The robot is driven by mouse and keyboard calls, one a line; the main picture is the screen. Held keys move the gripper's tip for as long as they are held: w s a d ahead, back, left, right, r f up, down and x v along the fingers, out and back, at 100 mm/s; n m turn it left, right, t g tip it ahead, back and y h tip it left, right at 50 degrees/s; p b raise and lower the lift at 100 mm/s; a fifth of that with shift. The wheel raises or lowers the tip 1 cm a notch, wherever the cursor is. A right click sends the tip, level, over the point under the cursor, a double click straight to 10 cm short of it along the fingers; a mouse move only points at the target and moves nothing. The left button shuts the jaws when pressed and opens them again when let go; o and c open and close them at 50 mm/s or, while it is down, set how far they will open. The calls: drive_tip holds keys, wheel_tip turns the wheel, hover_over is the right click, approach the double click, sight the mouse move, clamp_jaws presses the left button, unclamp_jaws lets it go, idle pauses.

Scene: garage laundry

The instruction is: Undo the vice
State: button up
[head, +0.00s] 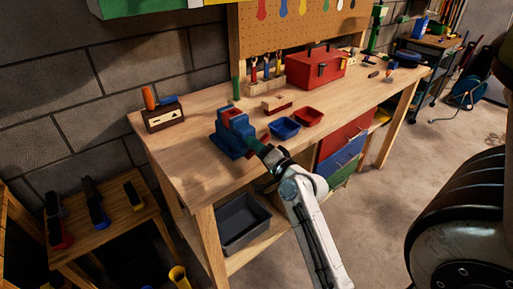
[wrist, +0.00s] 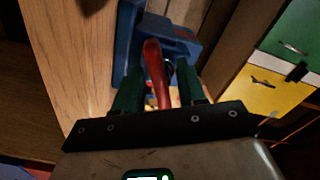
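The blue vice (head: 232,136) stands near the front edge of the wooden workbench. In the wrist view its blue body (wrist: 185,48) shows at the top, beyond my fingers. Its red handle (wrist: 156,68) runs lengthwise in the picture between my two green fingers. My gripper (wrist: 157,84) is open, with a finger on each side of the handle and a gap at the right finger. I cannot tell whether the left finger touches it. In the head view my gripper (head: 258,147) is at the vice's front side, and its fingers are partly hidden.
Blue (head: 284,128) and red (head: 308,117) bins and a small wooden block (head: 277,103) lie right of the vice. A red toolbox (head: 316,67) stands farther back. A brown box (head: 163,115) is to the left. Coloured drawers (head: 341,147) are under the bench. The bench's front left is clear.

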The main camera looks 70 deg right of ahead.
clamp_jaws()
drive_tip(key=shift+f+n+b, duration=0.35)
drive_tip(key=shift+n+b, duration=0.45)
drive_tip(key=shift+b, duration=0.25)
drive_tip(key=shift+n+b, duration=0.5)
drive_tip(key=shift+n, duration=0.1)
drive_tip(key=shift+r+n+b, duration=0.25)
drive_tip(key=shift+n+b, duration=0.45)
drive_tip(key=shift+n, duration=0.7)
unclamp_jaws()
drive_tip(key=shift+d, duration=0.1)
